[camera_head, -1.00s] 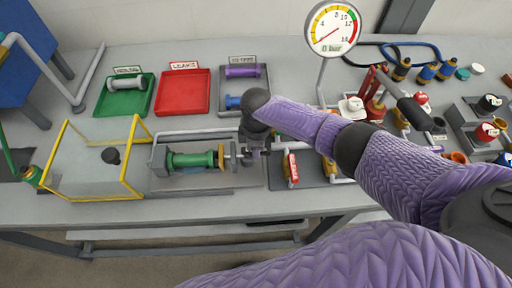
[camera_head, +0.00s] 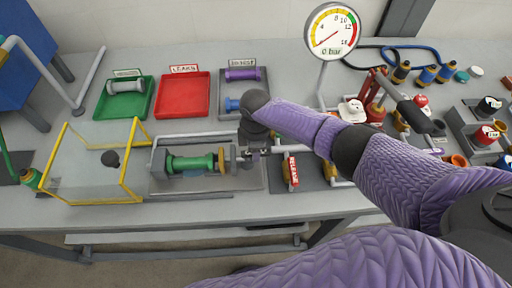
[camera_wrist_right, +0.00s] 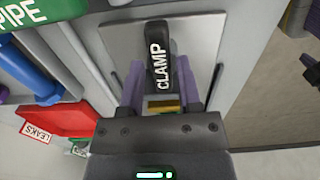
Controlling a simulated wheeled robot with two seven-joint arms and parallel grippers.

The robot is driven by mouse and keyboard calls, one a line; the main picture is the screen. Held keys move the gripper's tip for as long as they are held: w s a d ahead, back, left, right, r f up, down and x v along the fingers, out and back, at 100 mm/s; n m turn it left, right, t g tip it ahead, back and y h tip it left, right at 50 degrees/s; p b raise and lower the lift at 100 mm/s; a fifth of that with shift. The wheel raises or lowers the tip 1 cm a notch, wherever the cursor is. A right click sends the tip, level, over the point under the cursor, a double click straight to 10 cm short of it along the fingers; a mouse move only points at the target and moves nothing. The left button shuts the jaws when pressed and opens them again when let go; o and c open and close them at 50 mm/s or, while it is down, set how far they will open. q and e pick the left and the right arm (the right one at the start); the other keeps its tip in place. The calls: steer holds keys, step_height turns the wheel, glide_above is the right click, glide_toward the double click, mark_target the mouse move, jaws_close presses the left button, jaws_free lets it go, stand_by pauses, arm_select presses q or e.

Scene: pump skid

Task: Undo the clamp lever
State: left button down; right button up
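The black clamp lever (camera_wrist_right: 159,60), lettered CLAMP, stands in the right wrist view on a pale grey plate. My right gripper (camera_wrist_right: 165,88) has its two purple fingers apart, one on each side of the lever, with gaps showing between. A small yellow-gold part (camera_wrist_right: 163,106) shows between the finger bases. In the head view my right gripper (camera_head: 254,150) points down at the right end of the fixture with the green cylinder (camera_head: 192,163). My wrist hides most of the clamp there. My left gripper is not in view.
A yellow-framed clear box (camera_head: 98,165) stands left of the fixture. Green (camera_head: 124,103), red (camera_head: 183,95) and grey trays lie behind. A red-tagged valve (camera_head: 291,171) sits close on the right. The gauge (camera_head: 331,32) reads 0 bar.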

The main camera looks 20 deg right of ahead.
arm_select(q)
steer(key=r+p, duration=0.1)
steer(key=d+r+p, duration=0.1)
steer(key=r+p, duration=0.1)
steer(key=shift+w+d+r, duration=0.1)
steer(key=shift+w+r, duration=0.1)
arm_select(e)
step_height(320, 180, up, 10)
